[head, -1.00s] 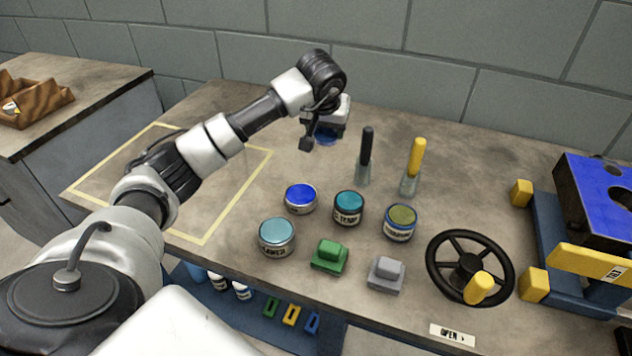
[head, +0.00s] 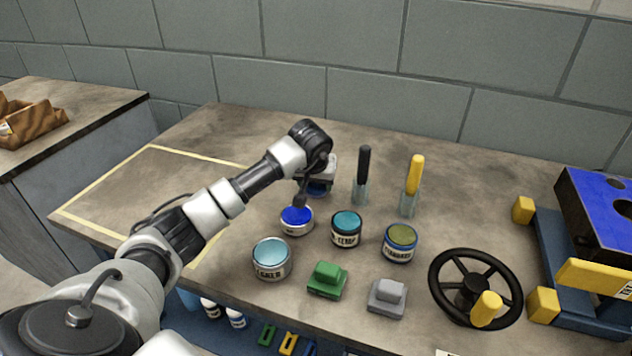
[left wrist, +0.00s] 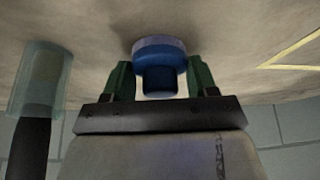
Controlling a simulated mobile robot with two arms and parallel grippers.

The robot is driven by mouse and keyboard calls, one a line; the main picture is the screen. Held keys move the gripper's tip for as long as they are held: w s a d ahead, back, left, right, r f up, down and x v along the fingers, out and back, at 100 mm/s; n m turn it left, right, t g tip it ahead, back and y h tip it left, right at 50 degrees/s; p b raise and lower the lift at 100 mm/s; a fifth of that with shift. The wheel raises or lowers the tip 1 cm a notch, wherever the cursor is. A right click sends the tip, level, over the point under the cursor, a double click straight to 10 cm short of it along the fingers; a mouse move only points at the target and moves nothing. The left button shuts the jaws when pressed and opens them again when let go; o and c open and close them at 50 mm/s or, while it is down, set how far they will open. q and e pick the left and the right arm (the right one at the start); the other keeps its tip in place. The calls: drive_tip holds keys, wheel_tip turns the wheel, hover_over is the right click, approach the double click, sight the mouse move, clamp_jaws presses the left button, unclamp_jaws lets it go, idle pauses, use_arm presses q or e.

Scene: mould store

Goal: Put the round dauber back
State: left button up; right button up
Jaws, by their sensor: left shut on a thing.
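The round dauber (left wrist: 160,57) is blue, with a wide round disc and a narrower stub. In the left wrist view it sits between the two green fingers of my left gripper (left wrist: 160,82), which is shut on it. My right gripper is not in view.
A black-handled tool (head: 363,165) and a yellow-handled one (head: 413,176) stand in clear holders just right. Several pots, a green block (head: 327,280), a grey block (head: 388,296) and a handwheel (head: 475,289) stand nearer. The taped area (head: 150,200) at left looks clear.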

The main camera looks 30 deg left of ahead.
use_arm(q)
drive_tip(key=o, duration=0.9)
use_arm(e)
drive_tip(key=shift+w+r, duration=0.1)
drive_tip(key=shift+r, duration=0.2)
use_arm(q)
drive_tip(key=shift+r, duration=0.3)
drive_tip(key=p+v, duration=0.1)
drive_tip(key=v, duration=1)
drive_tip(key=shift+s+r+p, duration=0.2)
drive_tip(key=shift+r+p, duration=0.05)
drive_tip(key=shift+p, duration=0.1)
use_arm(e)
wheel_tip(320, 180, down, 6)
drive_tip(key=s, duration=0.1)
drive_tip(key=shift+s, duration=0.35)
use_arm(q)
drive_tip(key=shift+d, duration=0.1)
